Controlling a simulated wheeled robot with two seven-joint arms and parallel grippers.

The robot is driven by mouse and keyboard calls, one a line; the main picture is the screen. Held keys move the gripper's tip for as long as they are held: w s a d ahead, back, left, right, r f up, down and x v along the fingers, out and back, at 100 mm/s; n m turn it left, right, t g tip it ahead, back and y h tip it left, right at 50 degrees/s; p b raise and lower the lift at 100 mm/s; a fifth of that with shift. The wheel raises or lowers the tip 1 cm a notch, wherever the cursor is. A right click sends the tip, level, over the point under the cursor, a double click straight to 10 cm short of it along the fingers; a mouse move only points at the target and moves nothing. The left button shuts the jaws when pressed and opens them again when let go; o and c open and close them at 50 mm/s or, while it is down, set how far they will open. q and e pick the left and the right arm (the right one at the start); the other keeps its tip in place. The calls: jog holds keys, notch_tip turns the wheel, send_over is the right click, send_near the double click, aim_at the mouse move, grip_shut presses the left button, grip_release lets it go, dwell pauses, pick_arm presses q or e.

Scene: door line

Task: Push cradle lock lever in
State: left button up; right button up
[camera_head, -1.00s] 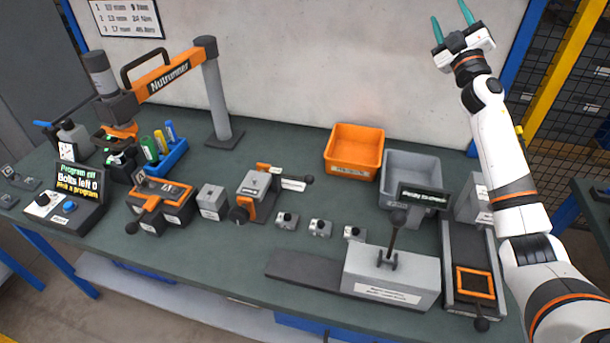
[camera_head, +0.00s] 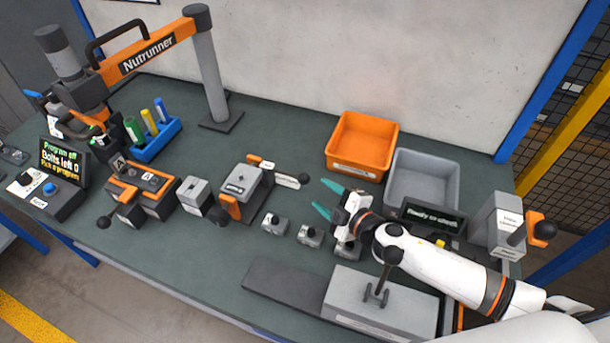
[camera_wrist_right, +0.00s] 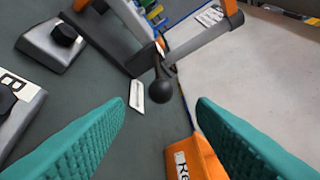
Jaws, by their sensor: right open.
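The grey cradle (camera_head: 240,180) with orange clamp parts stands mid-table. A lever with a black ball knob (camera_head: 304,179) sticks out from its right side; I take this as the lock lever. My right gripper (camera_head: 326,198) is open and empty, just right of the knob, its teal fingers pointing at it. In the right wrist view the knob (camera_wrist_right: 161,91) shows ahead, between the open fingers (camera_wrist_right: 160,104) and apart from both. A white label (camera_wrist_right: 137,95) lies left of the knob there. My left gripper is not in view.
An orange bin (camera_head: 340,165) and a grey bin (camera_head: 393,196) stand behind my right gripper. Small grey blocks (camera_head: 310,236) sit in front of it. A grey box with an upright lever (camera_head: 385,280) is below my forearm. The nutrunner (camera_head: 150,53) stands at the back left.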

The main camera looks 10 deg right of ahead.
aim_at(308, 182)
jog(key=x, duration=0.9)
jog(key=shift+w+d+f, duration=0.1)
